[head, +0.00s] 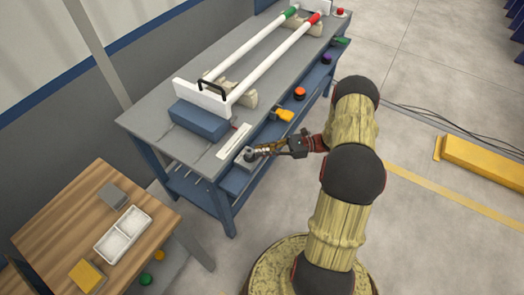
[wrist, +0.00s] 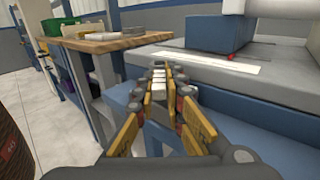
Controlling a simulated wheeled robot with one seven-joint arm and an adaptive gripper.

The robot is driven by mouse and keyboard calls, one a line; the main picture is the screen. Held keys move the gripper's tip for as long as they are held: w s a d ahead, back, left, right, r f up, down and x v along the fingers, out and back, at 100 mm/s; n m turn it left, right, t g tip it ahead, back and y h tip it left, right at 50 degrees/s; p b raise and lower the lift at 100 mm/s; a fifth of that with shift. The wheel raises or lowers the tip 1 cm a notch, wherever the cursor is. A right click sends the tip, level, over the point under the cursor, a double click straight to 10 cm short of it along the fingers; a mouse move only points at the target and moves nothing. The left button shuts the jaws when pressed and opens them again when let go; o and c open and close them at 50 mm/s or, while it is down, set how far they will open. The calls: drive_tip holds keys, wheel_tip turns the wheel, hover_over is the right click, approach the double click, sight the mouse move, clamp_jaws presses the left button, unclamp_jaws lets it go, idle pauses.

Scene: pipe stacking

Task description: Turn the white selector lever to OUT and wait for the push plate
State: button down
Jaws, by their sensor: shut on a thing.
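My gripper (head: 260,150) is at the front edge of the grey-topped workbench in the head view. In the wrist view my gripper (wrist: 161,92) has its yellow-padded fingers closed around the white selector lever (wrist: 159,76), which shows as a narrow pale strip between them. In the head view the lever is mostly hidden by the fingers, and its setting cannot be read. The near ends of two white pipes (head: 252,56) are close to the plate.
Yellow, orange and purple controls (head: 285,114) line the bench's front edge. A pale strip (head: 234,141) lies on the bench top. A wooden table (head: 60,215) with a white tray stands at lower left. A yellow barrier (head: 482,160) lies right; open floor is between.

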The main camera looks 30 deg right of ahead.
drive_tip(key=c, duration=1.8)
unclamp_jaws()
drive_tip(key=shift+c, duration=0.2)
drive_tip(key=v, duration=1.2)
